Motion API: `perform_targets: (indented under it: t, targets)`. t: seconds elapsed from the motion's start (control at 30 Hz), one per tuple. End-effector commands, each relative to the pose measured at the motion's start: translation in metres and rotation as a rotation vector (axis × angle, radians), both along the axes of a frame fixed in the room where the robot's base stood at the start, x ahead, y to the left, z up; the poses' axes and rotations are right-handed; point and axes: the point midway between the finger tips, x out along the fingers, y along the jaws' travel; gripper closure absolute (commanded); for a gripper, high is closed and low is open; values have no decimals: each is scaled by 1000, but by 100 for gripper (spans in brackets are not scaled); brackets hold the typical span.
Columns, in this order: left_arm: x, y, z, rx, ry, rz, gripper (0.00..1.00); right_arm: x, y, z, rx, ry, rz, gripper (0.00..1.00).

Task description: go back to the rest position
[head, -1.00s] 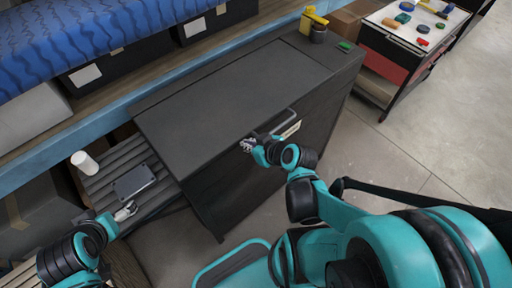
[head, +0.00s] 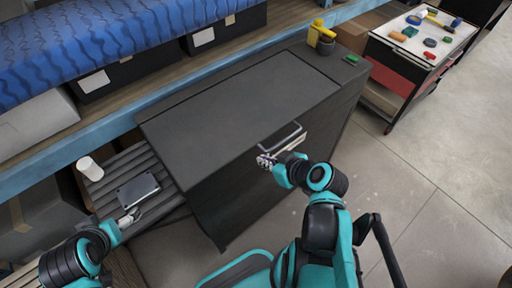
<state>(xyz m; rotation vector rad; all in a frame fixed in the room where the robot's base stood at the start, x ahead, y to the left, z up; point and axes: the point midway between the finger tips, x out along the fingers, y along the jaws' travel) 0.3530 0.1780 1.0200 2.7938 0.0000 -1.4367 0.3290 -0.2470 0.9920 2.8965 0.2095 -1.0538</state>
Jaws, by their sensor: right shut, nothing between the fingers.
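My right gripper (head: 265,161) is shut and empty. It is in front of the dark cabinet (head: 235,105), close to the silver handle (head: 280,139) on its front edge; I cannot tell whether it touches the handle. My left gripper (head: 128,217) is at the lower left, beside a small grey box (head: 138,190) on the slatted surface. Its fingers are too small to tell open from shut.
A white cylinder (head: 90,169) stands on the slatted surface (head: 118,172). A yellow object (head: 320,32) and a green block (head: 351,60) are on the cabinet's far end. A cart (head: 412,48) with several coloured items stands at the upper right. The floor (head: 440,160) at right is clear.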

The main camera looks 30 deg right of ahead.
Motion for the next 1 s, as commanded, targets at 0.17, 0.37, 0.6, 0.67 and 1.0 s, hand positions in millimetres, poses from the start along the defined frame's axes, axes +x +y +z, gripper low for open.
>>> perform_targets:
  t: [0.17,0.37,0.6,0.67,1.0]
  targets:
    - [0,0,0,0,0,0,7,-1,0,0,1,0,1,100]
    - [0,0,0,0,0,0,7,1,6,0,8,28,5,100]
    - [0,0,0,0,0,0,7,7,37,0,24,198,-28,100]
    - [0,0,0,0,0,0,7,10,45,4,17,229,-49,100]
    - [0,0,0,0,0,0,7,23,70,27,-16,253,-138,100]
